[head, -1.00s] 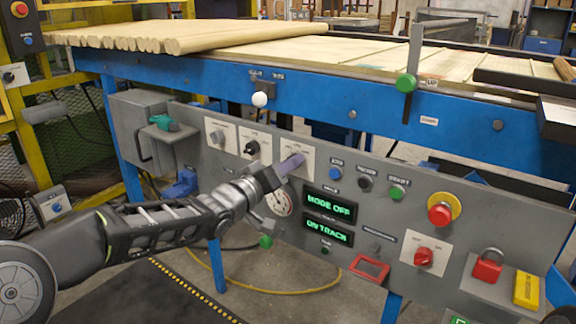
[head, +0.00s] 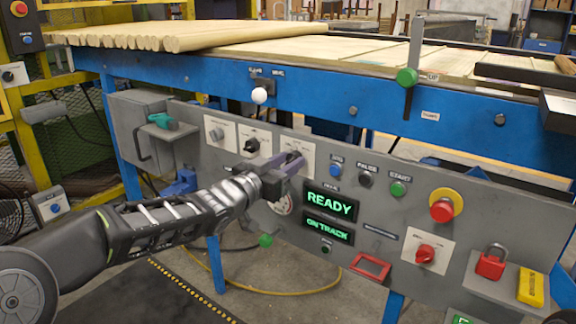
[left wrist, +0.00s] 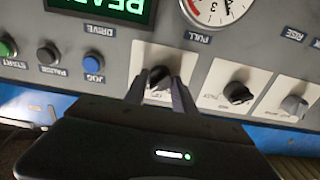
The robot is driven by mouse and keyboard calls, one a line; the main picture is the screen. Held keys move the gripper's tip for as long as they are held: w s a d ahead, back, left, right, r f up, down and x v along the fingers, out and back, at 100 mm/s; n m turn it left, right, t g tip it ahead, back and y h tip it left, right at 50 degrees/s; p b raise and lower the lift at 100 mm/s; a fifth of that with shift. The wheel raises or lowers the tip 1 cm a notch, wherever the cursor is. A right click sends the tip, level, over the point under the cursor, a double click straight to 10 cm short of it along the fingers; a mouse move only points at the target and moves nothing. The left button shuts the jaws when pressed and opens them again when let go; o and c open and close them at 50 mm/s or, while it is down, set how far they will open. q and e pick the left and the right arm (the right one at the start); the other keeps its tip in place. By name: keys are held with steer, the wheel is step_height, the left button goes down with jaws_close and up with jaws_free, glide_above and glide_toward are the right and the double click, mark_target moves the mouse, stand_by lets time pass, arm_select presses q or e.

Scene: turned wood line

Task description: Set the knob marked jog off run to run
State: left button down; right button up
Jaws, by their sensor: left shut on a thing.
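The knob (left wrist: 158,78) is dark and sits on a white plate (head: 309,150) on the grey control panel. Its markings are too small to read. My left gripper (head: 290,162) reaches the plate from the left, and its fingers hide much of the knob in the head view. In the left wrist view, which is upside down, the gripper (left wrist: 160,86) is shut on the knob, one finger on each side. The upper green display (head: 330,206) reads READY. My right gripper is not in view.
Two more knobs, one grey (head: 217,134) and one black (head: 251,145), sit to the left. A gauge (left wrist: 218,8) is close by. Blue, black and green (head: 398,188) buttons, a red emergency stop (head: 442,208) and a red knob (head: 426,253) are to the right.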

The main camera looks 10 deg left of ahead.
arm_select(q)
steer(key=shift+m, duration=0.5)
steer(key=c, duration=1)
jaws_free()
steer(key=p+v, duration=0.2)
steer(key=v, duration=0.6)
